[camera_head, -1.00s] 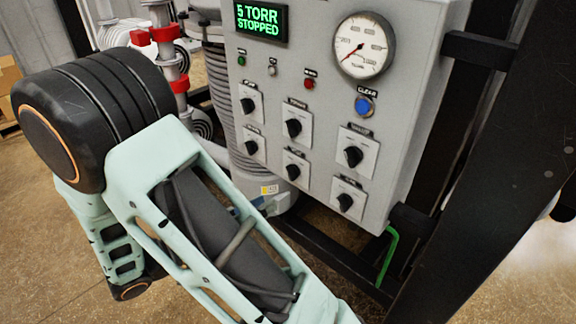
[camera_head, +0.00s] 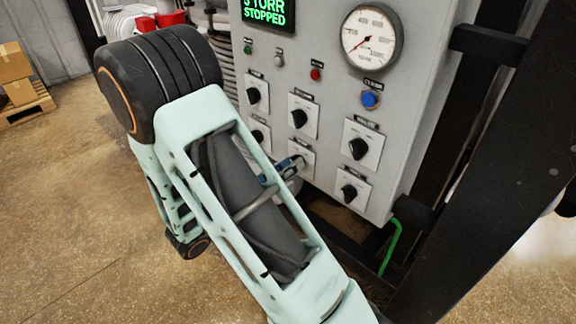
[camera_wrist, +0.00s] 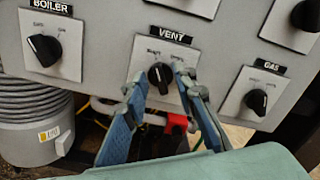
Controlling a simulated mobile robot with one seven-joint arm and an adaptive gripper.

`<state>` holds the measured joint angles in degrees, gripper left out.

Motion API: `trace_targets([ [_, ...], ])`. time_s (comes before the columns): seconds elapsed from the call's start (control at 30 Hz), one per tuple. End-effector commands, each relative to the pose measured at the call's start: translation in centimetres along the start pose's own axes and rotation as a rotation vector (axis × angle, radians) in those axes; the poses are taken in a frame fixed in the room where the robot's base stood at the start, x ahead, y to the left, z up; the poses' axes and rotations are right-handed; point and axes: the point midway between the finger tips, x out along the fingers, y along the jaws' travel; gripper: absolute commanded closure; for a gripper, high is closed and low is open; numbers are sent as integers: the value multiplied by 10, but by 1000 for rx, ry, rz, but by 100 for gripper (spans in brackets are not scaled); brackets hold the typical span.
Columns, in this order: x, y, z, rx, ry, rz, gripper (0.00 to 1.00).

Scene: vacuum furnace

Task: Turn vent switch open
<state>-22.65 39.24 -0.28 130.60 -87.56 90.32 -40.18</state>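The vent switch (camera_wrist: 161,75) is a round black knob on a white plate under a "VENT" label, on the grey control panel (camera_wrist: 105,45). In the wrist view my gripper (camera_wrist: 161,84) points at it with its two blue fingers apart, one on each side of the knob. The fingertips overlap the plate; I cannot tell whether they touch the knob. In the head view my gripper (camera_head: 292,166) is at the lower middle switch and hides its knob. The small position marks on the plate are too blurred to read.
The boiler switch (camera_wrist: 45,50) is left of vent, and the gas switch (camera_wrist: 257,102) is right. More switches, a blue clear button (camera_head: 370,99), a pressure gauge (camera_head: 371,37) and a green display (camera_head: 266,11) are on the panel. A black post (camera_head: 490,150) stands at right.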

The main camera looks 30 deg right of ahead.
Motion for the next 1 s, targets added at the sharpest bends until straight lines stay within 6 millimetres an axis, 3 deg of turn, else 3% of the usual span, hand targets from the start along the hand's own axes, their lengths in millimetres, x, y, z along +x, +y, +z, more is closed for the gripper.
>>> trace_targets([
  [0.23, 1, 0, 0, 0, 0, 0, 75],
  [0.5, 1, 0, 0, 1, 0, 0, 100],
  [1.0, 1, 0, -1, 75, 1, -1, 100],
])
